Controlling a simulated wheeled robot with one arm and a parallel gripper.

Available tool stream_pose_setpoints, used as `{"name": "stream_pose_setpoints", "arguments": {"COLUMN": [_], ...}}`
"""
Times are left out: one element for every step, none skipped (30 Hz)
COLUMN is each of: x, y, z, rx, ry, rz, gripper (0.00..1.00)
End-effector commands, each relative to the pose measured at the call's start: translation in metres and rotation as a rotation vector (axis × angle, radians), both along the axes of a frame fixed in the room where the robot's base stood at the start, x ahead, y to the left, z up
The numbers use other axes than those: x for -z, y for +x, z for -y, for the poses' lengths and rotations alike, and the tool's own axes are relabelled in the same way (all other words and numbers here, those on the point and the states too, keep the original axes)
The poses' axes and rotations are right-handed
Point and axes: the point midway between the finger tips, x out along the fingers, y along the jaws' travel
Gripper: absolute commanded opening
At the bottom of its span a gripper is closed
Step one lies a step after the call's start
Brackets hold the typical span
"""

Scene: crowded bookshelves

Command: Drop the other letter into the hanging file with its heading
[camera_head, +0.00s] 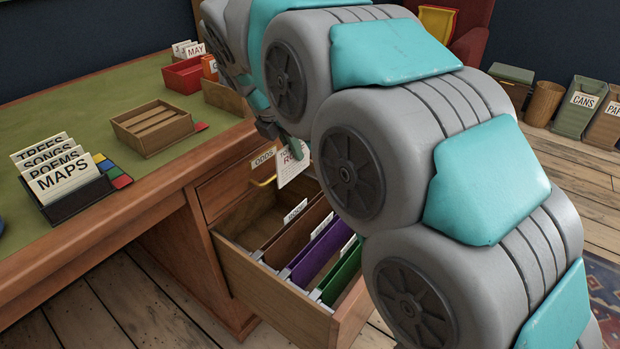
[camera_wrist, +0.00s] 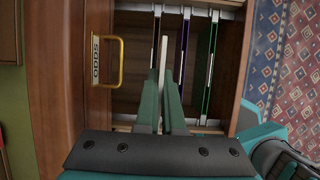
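My gripper (camera_wrist: 162,88) is shut on a white letter (camera_head: 293,163), held upright above the open drawer (camera_head: 262,292). Its printed lines are partly hidden by a green finger; "TO" and "RE" show. In the wrist view the letter (camera_wrist: 166,58) is edge-on, between the brown file's rail and the purple file's rail. The drawer holds a brown hanging file (camera_head: 292,236), a purple one (camera_head: 318,254) and a green one (camera_head: 342,273), each with a white heading tab. The tabs are too small or angled to read surely. The letter appears above the files, not inside one.
On the desk are a wooden tray (camera_head: 150,127), a card holder with MAPS in front (camera_head: 68,186) and a red box (camera_head: 183,77). Bins stand at the far right.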

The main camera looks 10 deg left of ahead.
Motion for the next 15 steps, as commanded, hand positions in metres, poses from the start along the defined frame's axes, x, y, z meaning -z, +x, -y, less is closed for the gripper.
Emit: {"name": "stream_pose_setpoints", "arguments": {"x": [0.029, 0.041, 0.056, 0.066, 0.076, 0.086, 0.093, 0.099, 0.105, 0.108, 0.111, 0.114, 0.115, 0.115, 0.115], "y": [0.007, 0.011, 0.015, 0.018, 0.020, 0.023, 0.025, 0.027, 0.028, 0.029, 0.029, 0.030, 0.030, 0.030, 0.030], "z": [0.000, 0.000, -0.002, -0.001, -0.001, -0.001, -0.002, -0.002, -0.002, -0.002, -0.002, -0.002, -0.002, -0.002, -0.002], "rx": [0.001, -0.001, -0.004, -0.004, -0.006, -0.007, -0.009, -0.010, -0.010, -0.011, -0.012, -0.012, -0.013, -0.013, -0.013], "ry": [-0.011, -0.012, -0.012, -0.014, -0.016, -0.017, -0.015, -0.015, -0.016, -0.016, -0.016, -0.016, -0.016, -0.016, -0.016], "rz": [-0.010, -0.013, -0.015, -0.018, -0.021, -0.023, -0.024, -0.025, -0.027, -0.028, -0.030, -0.030, -0.031, -0.030, -0.030], "gripper": [0.00, 0.00, 0.00, 0.00, 0.00, 0.00, 0.00, 0.00, 0.00, 0.00, 0.00, 0.00, 0.00, 0.00, 0.00]}}
